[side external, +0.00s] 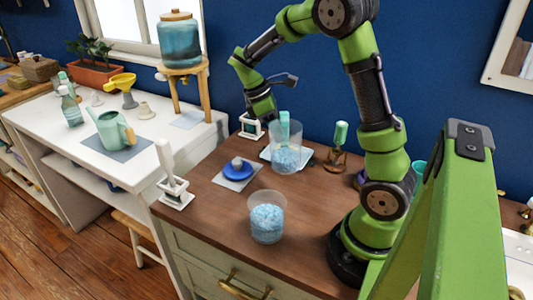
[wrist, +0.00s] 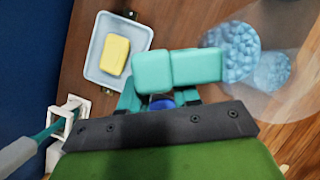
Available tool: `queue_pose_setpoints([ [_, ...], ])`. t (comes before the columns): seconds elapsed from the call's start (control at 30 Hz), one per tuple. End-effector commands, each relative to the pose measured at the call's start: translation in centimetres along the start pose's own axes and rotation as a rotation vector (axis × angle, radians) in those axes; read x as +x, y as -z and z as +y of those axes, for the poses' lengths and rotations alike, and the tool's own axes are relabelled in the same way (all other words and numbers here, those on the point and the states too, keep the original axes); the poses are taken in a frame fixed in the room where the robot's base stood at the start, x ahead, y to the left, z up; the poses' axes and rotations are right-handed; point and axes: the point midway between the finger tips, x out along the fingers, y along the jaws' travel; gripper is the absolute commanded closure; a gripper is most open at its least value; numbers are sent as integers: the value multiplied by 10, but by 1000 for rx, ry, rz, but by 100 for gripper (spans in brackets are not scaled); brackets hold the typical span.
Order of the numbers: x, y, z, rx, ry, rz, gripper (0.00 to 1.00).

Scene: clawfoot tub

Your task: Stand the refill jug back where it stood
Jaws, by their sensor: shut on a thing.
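The refill jug (side external: 286,158) is a clear, roughly upright vessel with blue grains at its bottom. Its see-through wall and blue grains also show at the right of the wrist view (wrist: 232,52). My gripper (side external: 281,124) is at the jug's upper part, and teal pieces show there through the clear wall. In the wrist view my gripper (wrist: 172,70) is shut, with the jug just to its right. The exact grip is hidden. I cannot tell whether the jug's base touches the table.
A second clear vessel of blue grains (side external: 267,222) stands on the brown tabletop (side external: 215,213) in front. A blue round dish (side external: 239,170) lies on a grey mat to the left. Yellow soap (wrist: 115,54) sits in a pale tray (wrist: 96,72). White stands flank the table's left side.

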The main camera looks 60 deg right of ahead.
Motion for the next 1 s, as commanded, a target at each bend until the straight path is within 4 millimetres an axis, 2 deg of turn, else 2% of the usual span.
queue_pose_setpoints([
  [0.03, 15, -5, -1, 0, 4, 1, 100],
  [0.17, 34, -6, -1, -15, -17, 16, 100],
  [0.67, 38, -2, 3, -19, -42, 29, 100],
  [1.0, 64, 9, 4, -21, -40, 28, 100],
])
